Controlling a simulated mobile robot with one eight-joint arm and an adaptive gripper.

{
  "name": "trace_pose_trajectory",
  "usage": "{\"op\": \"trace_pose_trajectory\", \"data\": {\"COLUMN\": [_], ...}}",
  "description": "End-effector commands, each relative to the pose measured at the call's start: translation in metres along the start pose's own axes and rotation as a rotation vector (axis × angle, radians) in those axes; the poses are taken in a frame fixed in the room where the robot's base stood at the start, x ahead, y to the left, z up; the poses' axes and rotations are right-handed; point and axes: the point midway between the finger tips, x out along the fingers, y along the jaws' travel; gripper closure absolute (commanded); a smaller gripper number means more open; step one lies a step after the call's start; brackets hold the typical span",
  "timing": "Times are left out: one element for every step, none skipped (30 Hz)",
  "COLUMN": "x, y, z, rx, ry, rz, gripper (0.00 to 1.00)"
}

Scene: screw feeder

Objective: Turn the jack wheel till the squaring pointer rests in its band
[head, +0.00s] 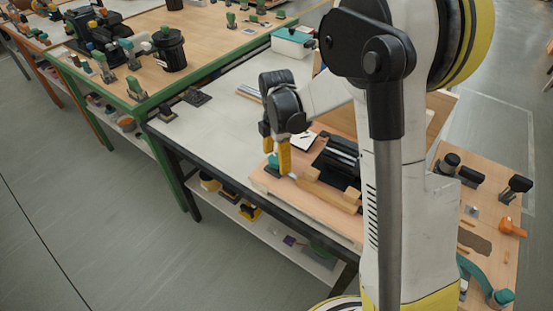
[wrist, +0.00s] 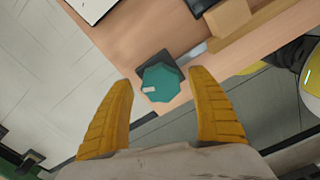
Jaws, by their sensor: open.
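The jack wheel looks like the teal, many-sided knob (wrist: 163,84) with a pale mark, on a dark square base near the corner of a wooden board (wrist: 140,30). In the head view a bit of its teal (head: 272,160) shows beside the yellow fingers. My gripper (wrist: 161,78) is open and empty in the wrist view, its fingertips apart on either side of the knob; I cannot tell their height over it. In the head view my gripper (head: 276,161) points down at the board's left end. I cannot make out the squaring pointer or its band.
A wooden block and rail (head: 330,192) and a dark roller-like device (head: 338,160) stand on the board, right of the knob. A white card (head: 301,141) lies behind. The grey-white tabletop (head: 215,125) to the left is mostly clear. A teal-trimmed box (head: 292,42) stands at the back.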

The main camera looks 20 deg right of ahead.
Motion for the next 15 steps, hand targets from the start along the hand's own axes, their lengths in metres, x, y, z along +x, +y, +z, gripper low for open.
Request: {"op": "trace_pose_trajectory", "data": {"x": [-0.0003, -0.0003, -0.0003, -0.0003, -0.0004, -0.0004, -0.0004, -0.0004, -0.0004, -0.0004, -0.0004, -0.0004, -0.0004, -0.0004, -0.0004], "y": [0.0, 0.0, 0.0, 0.0, 0.0, 0.0, 0.0001, 0.0001, 0.0002, 0.0002, 0.0003, 0.0003, 0.0004, 0.0004, 0.0005], "z": [0.0, 0.0, 0.0, 0.0, 0.0, 0.0, 0.0, 0.0, 0.0, 0.0, 0.0, 0.0, 0.0, 0.0, 0.0], "rx": [0.0, 0.0, 0.0, 0.0, 0.0, 0.0, 0.0, 0.0, 0.0, 0.0, 0.0, 0.001, 0.003, 0.005, 0.01], "ry": [0.0, 0.0, 0.0, 0.0, 0.0, 0.0, 0.0, 0.0, 0.0, 0.0, 0.0, 0.0, 0.0, 0.0, 0.0], "rz": [0.0, 0.0, 0.0, 0.0, 0.0, 0.0, 0.0, 0.0, 0.0, 0.001, 0.001, 0.001, 0.001, 0.001, 0.001], "gripper": [0.31, 0.31, 0.39, 0.48, 0.57, 0.7, 0.79, 0.86, 0.86, 0.86, 0.86, 0.86, 0.86, 0.86, 0.86]}}
